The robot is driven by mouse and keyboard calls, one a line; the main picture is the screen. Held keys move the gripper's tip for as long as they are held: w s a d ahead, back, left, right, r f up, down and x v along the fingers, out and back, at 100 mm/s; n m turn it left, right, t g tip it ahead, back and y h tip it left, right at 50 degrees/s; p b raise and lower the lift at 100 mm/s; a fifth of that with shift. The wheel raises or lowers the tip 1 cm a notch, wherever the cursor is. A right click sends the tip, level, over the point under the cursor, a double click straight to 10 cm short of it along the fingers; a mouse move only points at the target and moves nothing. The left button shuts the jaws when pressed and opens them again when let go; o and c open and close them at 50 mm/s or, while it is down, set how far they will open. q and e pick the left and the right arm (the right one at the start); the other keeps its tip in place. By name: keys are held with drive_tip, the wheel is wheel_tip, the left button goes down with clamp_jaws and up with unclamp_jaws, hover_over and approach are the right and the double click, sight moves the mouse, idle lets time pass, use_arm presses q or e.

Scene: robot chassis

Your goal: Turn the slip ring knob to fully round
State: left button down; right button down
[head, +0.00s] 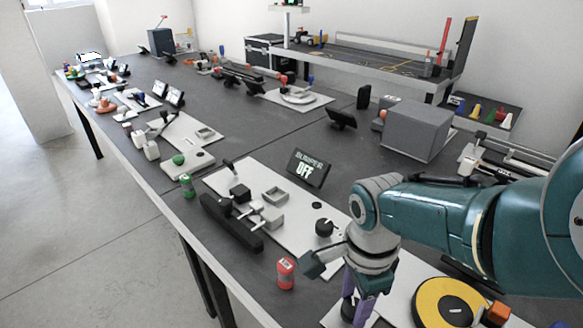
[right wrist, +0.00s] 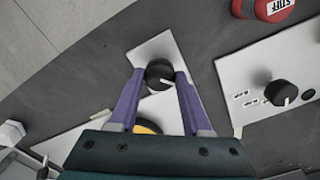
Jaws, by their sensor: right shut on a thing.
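A black round knob (right wrist: 160,74) with a white pointer line sits on a small white plate (right wrist: 155,48). It also shows low in the head view (head: 348,311), partly hidden by my fingers. My right gripper (right wrist: 157,80) has its two purple fingers on either side of the knob and is shut on it. In the head view my right gripper (head: 357,300) reaches down to the plate near the bottom edge. The white pointer line points toward the right finger in the right wrist view. No label shows which knob is the slip ring one. My left gripper is not in view.
A second black knob (head: 325,227) stands on a larger white panel (head: 290,222). A red can (head: 286,273) stands near the table edge. A yellow disc (head: 430,295) lies to the right of my gripper.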

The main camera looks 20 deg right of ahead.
drive_tip(key=m, duration=0.4)
drive_tip(key=shift+m, duration=0.3)
drive_tip(key=m, duration=0.3)
drive_tip(key=shift+r+m, duration=0.1)
drive_tip(key=shift+m, duration=0.3)
drive_tip(key=shift+c, duration=1.8)
unclamp_jaws()
